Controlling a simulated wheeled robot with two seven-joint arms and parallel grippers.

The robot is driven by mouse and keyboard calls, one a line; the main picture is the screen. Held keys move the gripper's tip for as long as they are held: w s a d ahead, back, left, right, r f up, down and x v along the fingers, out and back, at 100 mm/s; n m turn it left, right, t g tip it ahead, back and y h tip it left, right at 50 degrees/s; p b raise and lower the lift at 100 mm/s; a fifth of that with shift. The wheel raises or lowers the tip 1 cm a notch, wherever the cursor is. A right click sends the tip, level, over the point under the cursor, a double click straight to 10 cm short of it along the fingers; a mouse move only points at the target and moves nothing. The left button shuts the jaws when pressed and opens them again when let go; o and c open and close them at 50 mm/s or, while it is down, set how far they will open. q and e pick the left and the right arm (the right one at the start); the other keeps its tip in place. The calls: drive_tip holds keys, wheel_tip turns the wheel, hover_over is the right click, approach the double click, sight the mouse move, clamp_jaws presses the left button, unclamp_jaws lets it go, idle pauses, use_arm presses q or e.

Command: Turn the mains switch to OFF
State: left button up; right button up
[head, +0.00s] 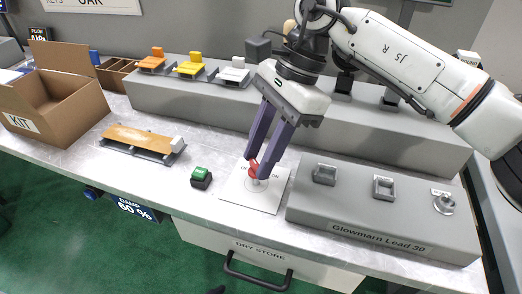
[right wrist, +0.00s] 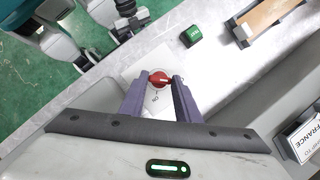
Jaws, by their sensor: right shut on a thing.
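The mains switch is a red rotary knob (head: 254,170) on a white plate (head: 235,192) lying on the grey bench. My right gripper (head: 259,167) points down over the plate, and its purple fingers are shut on the knob. In the right wrist view, the red knob (right wrist: 158,79) sits between the two fingertips (right wrist: 155,82), its long axis roughly across the picture. A label that seems to read ON shows on the plate near the knob. The fingers hide part of the knob and the plate's other markings.
A green push button (head: 201,176) stands just left of the plate. A grey panel (head: 370,222) with sockets lies close on the right. A grey shelf (head: 200,105) with coloured parts runs behind. An orange-topped tray (head: 140,142) and a cardboard box (head: 60,110) are at left.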

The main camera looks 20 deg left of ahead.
drive_tip(key=o, duration=1)
drive_tip(key=shift+o, duration=0.2)
drive_tip(key=v, duration=1)
drive_tip(key=shift+r, duration=0.15)
